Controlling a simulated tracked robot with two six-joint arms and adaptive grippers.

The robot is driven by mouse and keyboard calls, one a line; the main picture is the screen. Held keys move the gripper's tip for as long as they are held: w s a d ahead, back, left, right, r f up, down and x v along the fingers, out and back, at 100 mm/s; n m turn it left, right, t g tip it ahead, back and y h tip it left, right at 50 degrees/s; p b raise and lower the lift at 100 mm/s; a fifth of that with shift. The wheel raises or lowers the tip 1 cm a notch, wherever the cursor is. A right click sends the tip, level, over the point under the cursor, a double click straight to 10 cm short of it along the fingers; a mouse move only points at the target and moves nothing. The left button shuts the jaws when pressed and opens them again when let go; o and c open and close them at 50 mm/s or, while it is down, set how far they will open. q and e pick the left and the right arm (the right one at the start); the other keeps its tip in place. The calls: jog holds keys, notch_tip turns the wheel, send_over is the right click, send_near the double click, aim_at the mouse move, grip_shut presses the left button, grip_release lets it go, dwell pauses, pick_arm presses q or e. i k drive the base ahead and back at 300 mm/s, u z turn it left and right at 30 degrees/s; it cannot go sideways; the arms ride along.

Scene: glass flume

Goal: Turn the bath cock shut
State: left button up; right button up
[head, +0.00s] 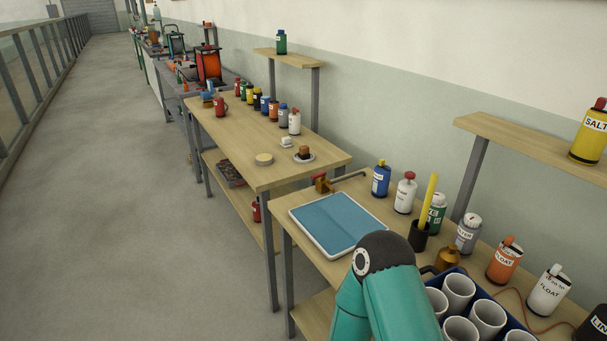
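The bath cock (323,183) is a small brass fitting with a red handle. It stands at the back left corner of the near bench, and a thin spout reaches right from it. The handle is too small to tell how far it is turned. The bath (338,222) is a shallow white-rimmed tray with a flat blue surface, in front of the cock. One of my teal arms rises from the bottom edge and overlaps the tray's near right corner. Neither gripper shows in the head view.
Right of the cock stand a blue bottle (381,180), a white bottle (405,193) and a black holder (419,236) with a yellow stick. A dark blue crate of white cups (458,290) is at lower right. The floor (120,200) at left is clear.

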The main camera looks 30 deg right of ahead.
aim_at(321, 175)
jog(key=u, duration=0.6)
jog(key=i, duration=1.15)
jog(key=z, duration=1.2)
jog(key=k, duration=0.9)
jog(key=z, duration=0.15)
jog(key=i, duration=0.9)
